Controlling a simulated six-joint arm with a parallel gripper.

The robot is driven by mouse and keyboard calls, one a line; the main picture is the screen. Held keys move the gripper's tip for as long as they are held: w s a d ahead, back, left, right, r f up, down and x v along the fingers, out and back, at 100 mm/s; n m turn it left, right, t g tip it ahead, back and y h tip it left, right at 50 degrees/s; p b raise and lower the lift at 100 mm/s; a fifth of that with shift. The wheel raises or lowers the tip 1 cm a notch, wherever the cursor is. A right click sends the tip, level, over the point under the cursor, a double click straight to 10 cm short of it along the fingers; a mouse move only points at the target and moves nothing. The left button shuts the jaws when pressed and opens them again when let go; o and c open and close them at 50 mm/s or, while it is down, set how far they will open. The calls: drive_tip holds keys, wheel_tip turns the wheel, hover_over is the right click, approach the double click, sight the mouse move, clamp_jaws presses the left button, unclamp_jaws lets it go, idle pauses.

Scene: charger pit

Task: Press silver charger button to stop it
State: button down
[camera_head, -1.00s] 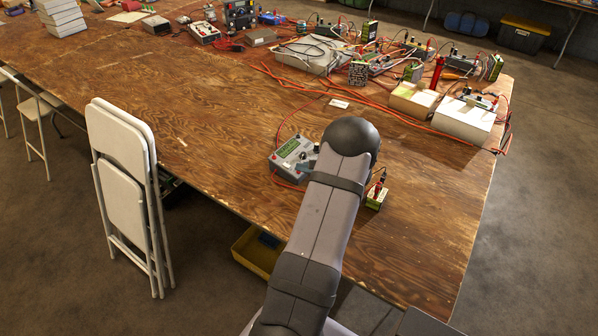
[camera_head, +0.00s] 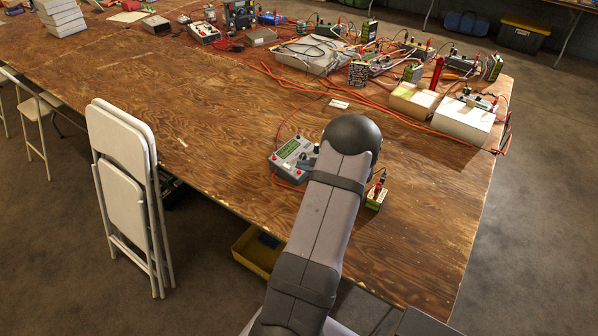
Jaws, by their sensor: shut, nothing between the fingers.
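The silver charger (camera_head: 288,149), a small grey box with a green display and a row of buttons along its front, lies on the wooden table left of my arm. My arm hides part of its right side. Only a small blue-grey part of my gripper (camera_head: 305,165) shows, past the left edge of my arm, over the charger's right front part. The gripper is shut and empty. Whether its tip touches a button cannot be told from this view.
A small green and yellow battery (camera_head: 376,198) with leads stands right of my arm. Orange cables (camera_head: 380,108) cross the table behind. White boxes (camera_head: 463,121) and more chargers stand farther back. The table's left middle is clear.

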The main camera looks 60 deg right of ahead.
drive_tip(key=shift+r, duration=0.1)
drive_tip(key=r+p, duration=0.1)
drive_tip(key=r, duration=0.1)
drive_tip(key=s+r+p, duration=0.1)
drive_tip(key=r, duration=0.1)
drive_tip(key=shift+r+p, duration=0.35)
idle(0.7)
drive_tip(key=w+a+r+n+g+y, duration=0.1)
drive_tip(key=w+a+n+y, duration=0.2)
drive_tip(key=a, duration=0.5)
drive_tip(key=w+a+r+n+g+y, duration=0.1)
drive_tip(key=w+a+n+y, duration=0.1)
drive_tip(key=w+a+n, duration=0.35)
drive_tip(key=a+r+n+g+y, duration=0.2)
drive_tip(key=a+n+g, duration=0.3)
drive_tip(key=a, duration=1.4)
drive_tip(key=s+a+r+n+g+h, duration=0.1)
drive_tip(key=s+a+n+g+h, duration=0.2)
drive_tip(key=s+a+n, duration=1.1)
drive_tip(key=a+n+h, duration=0.1)
drive_tip(key=a+n, duration=0.1)
drive_tip(key=n, duration=0.1)
drive_tip(key=shift+s+a+r+g+p, duration=0.3)
drive_tip(key=shift+a+g+p, duration=0.05)
drive_tip(key=shift+g+p, duration=0.05)
